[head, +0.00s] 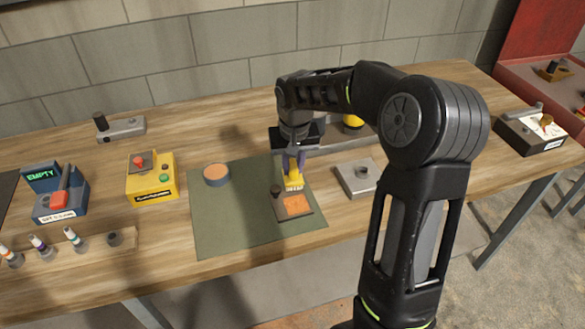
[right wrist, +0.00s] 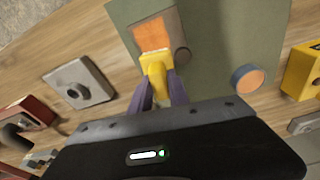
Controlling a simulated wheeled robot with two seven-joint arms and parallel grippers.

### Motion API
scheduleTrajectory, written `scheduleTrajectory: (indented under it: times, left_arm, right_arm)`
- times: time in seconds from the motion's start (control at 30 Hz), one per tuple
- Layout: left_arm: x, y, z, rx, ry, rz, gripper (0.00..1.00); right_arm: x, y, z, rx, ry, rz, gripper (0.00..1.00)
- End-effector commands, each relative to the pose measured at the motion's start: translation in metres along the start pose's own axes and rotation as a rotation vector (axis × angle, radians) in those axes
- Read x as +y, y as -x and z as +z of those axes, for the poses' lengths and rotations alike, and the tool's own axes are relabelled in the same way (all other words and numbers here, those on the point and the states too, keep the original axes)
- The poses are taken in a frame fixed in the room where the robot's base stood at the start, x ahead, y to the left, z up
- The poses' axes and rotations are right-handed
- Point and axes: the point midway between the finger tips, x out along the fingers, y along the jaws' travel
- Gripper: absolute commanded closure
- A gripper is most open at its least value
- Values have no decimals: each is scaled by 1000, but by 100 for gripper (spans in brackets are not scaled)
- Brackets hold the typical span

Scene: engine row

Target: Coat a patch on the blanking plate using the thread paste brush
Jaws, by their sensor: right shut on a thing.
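The blanking plate (head: 290,209) is a dark grey-brown plate with a dark knob and an orange square patch (head: 297,205) on its face. It lies on the green mat (head: 225,235). In the right wrist view the plate (right wrist: 182,33) and its orange patch (right wrist: 152,34) are at the top. My right gripper (head: 293,172) is shut on the yellow thread paste brush (head: 293,184), bristles down at the patch's far edge. The brush (right wrist: 154,68) also shows between the purple fingers in the right wrist view; whether it touches is hard to tell. My left gripper is not in view.
A round tin with orange contents (head: 216,175) stands on the mat, left of the plate. A yellow button box (head: 152,178) is further left. A grey block with a knob (head: 360,178) sits close to the right. The mat's front left is clear.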

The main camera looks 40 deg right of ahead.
Motion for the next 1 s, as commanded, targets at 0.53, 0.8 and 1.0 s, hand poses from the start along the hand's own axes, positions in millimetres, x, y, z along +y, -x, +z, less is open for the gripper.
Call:
scheduleTrajectory:
  times: [0.53, 0.8, 1.0]
  left_arm:
    - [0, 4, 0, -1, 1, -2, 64]
    - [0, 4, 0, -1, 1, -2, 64]
    - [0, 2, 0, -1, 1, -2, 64]
  right_arm:
    - [1, 31, -3, 1, 1, -1, 100]
    - [2, 31, -3, 1, 1, -1, 100]
    - [0, 29, -3, 1, 4, -1, 100]
